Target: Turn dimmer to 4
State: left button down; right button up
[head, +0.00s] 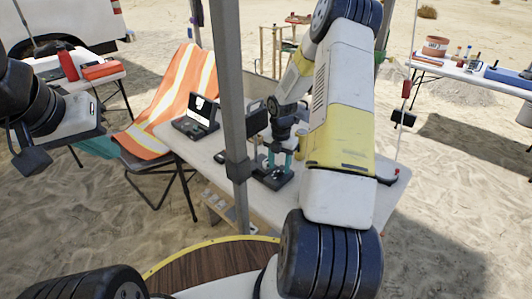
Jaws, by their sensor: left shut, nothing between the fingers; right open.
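A small dark device with a flat base (273,179) sits on the white folding table, under my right gripper. It may be the dimmer, but I cannot make out a dial or numbers on it. My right gripper (279,160) points down at it, with teal fingers spread apart and nothing seen between them. Whether the fingers touch the device I cannot tell. My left gripper (62,132) is at the left edge, shut and empty, away from the table. My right arm hides part of the tabletop.
A grey tent pole (229,90) stands in front of the table, left of my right gripper. An orange vest (178,105) drapes over a chair. Another table (470,79) stands at the right.

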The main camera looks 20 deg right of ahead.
jog(key=shift+f, duration=0.55)
jog(key=shift+c, duration=0.2)
grip_shut()
